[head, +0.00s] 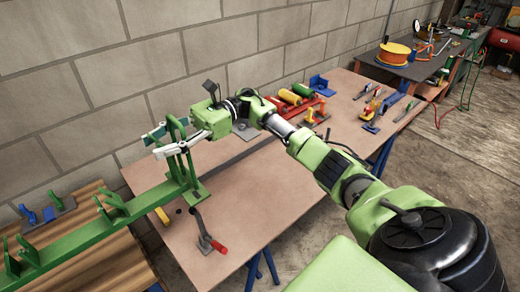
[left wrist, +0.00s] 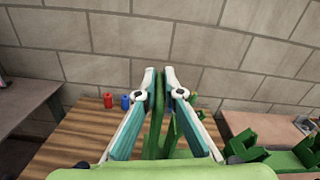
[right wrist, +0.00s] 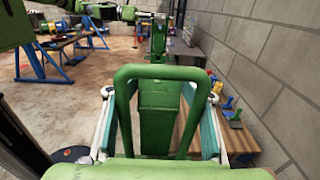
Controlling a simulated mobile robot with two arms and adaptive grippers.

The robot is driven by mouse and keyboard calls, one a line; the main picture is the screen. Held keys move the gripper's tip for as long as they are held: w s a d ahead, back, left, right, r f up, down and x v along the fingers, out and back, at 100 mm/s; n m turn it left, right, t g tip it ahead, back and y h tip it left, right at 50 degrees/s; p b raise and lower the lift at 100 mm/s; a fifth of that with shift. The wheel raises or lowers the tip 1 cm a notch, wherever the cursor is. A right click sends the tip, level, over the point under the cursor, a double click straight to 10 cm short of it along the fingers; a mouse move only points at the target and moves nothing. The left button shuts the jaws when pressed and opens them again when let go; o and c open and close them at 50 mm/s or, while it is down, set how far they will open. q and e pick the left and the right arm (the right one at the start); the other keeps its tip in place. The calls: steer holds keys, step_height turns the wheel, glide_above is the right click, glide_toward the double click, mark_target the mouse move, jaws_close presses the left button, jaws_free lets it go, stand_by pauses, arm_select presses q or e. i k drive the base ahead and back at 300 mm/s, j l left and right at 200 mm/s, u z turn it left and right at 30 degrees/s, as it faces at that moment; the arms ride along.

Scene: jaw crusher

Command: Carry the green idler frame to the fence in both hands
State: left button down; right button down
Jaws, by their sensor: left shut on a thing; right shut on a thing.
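The green idler frame (head: 95,228) is a long green beam with upright brackets. It runs from the lower left edge of the head view to the near end of the brown workbench. My right gripper (head: 162,143) is shut on the upright green loop at its right end. In the right wrist view the loop (right wrist: 160,73) stands between the fingers, with the beam running away behind it. In the left wrist view my left gripper (left wrist: 160,82) is shut on a narrow upright green part of the frame (left wrist: 156,118). The left gripper is outside the head view. I see no fence.
The brown workbench (head: 235,210) holds a red-handled tool (head: 213,240), coloured rollers (head: 290,97) and small clamps. A striped wooden bench (head: 115,268) lies under the frame. A block wall (head: 100,75) runs close behind both. Open floor (head: 450,150) shows at right.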

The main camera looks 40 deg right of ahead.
mark_target(245, 178)
steer(key=l, duration=0.6)
steer(key=k+l, duration=0.1)
steer(key=l, duration=0.45)
steer(key=i+l, duration=0.1)
steer(key=l, duration=0.3)
steer(key=i+l, duration=0.1)
steer(key=l, duration=0.3)
steer(key=i+l, duration=0.1)
steer(key=l, duration=0.3)
steer(key=i+l, duration=0.1)
steer(key=l, duration=0.3)
